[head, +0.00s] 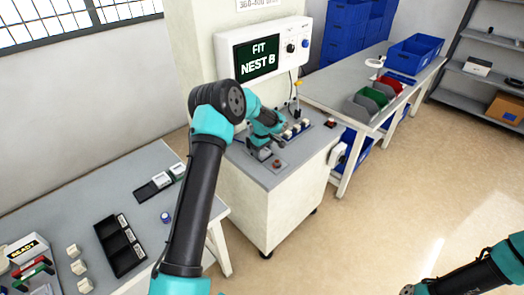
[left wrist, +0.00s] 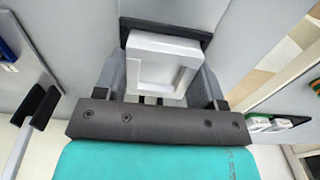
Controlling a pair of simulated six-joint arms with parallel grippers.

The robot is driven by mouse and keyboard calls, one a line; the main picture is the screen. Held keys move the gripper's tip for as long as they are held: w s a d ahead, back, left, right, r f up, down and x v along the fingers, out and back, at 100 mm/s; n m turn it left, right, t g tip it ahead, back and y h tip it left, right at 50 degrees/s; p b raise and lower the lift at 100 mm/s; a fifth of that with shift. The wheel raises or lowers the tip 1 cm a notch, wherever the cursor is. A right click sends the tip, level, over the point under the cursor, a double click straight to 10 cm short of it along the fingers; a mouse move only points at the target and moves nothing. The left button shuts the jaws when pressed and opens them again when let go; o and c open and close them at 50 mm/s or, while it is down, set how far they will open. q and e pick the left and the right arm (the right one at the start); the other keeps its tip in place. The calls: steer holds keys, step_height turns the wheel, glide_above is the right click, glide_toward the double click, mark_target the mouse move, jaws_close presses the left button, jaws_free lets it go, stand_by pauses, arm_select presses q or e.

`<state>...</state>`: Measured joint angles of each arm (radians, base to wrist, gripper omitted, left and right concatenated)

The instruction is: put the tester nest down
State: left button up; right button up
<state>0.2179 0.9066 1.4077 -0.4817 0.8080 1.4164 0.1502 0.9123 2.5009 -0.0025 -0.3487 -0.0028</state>
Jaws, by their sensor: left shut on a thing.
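The tester nest (left wrist: 165,65) is a white square block with a stepped recess in its face. In the left wrist view it sits between the two fingers of my left gripper (left wrist: 160,88), which is shut on it. A dark strip (left wrist: 165,28) lies just beyond the nest; I cannot tell whether they touch. In the head view my left gripper (head: 264,146) is low over the top of the white tester cabinet (head: 262,178), and the nest is not clearly visible there.
A screen (head: 257,60) above the cabinet reads "FIT NEST B". Small white blocks (head: 304,123) and a red button (head: 277,163) are on the cabinet top. The left bench holds a black tray (head: 119,245) and several white blocks. Bins (head: 368,103) stand on the right bench.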

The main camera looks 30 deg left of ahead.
mark_target(262, 152)
arm_select(q)
steer(key=shift+f, duration=0.35)
steer(key=shift+s+f, duration=0.1)
steer(key=shift+f, duration=0.2)
steer(key=o, duration=1.1)
steer(key=shift+d+f, duration=0.1)
steer(key=shift+f, duration=0.05)
steer(key=shift+s, duration=0.1)
steer(key=r, duration=1.4)
steer(key=shift+w, duration=0.2)
steer(key=shift+f, duration=0.1)
